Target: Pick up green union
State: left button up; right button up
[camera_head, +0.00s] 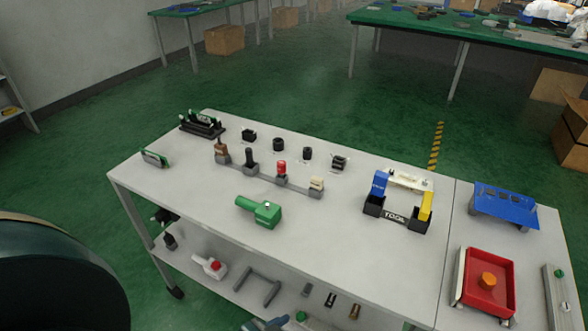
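The green union (266,214) lies on the white table (215,235), near its front edge left of the middle. It has a blocky body with a narrower part pointing left, and a small light mark on top. Nothing touches it.
Behind the union is a grey rack (265,178) with upright parts, one red-topped (281,168). A black tool holder (395,214), a blue stand (503,204) and a red tray (486,284) are to the right. Bare table surrounds the union. A dark rounded shape (60,275) fills the lower left.

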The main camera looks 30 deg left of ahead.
aim_at(267, 214)
jog(key=j+u, duration=0.1)
jog(key=u, duration=0.4)
jog(key=j+u, duration=0.15)
jog(key=u, duration=0.3)
